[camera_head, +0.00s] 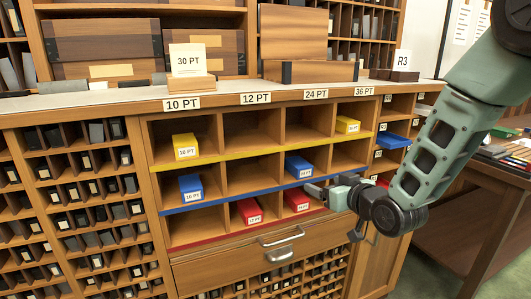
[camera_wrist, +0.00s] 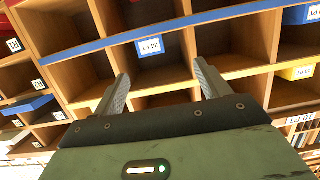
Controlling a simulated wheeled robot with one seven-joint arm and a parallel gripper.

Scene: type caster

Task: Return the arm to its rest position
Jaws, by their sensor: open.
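My gripper (camera_head: 318,192) is in front of the right part of the cabinet's pigeonholes, beside the blue 24 PT block and the red 24 PT block. In the wrist view its two fingers (camera_wrist: 160,80) are spread apart with nothing between them. The green arm reaches in from the upper right of the head view. The blue 24 PT block (camera_head: 299,168) sits in the middle row. The red 24 PT block (camera_head: 297,200) sits in the bottom row, close to the gripper; whether they touch is unclear.
A yellow 10 PT block (camera_head: 186,147), yellow block (camera_head: 348,125), blue 10 PT block (camera_head: 190,188) and red block (camera_head: 249,211) sit in other pigeonholes. A drawer (camera_head: 230,262) lies below. A blue block (camera_head: 392,141) protrudes near the arm. A wooden table (camera_head: 480,172) stands at right.

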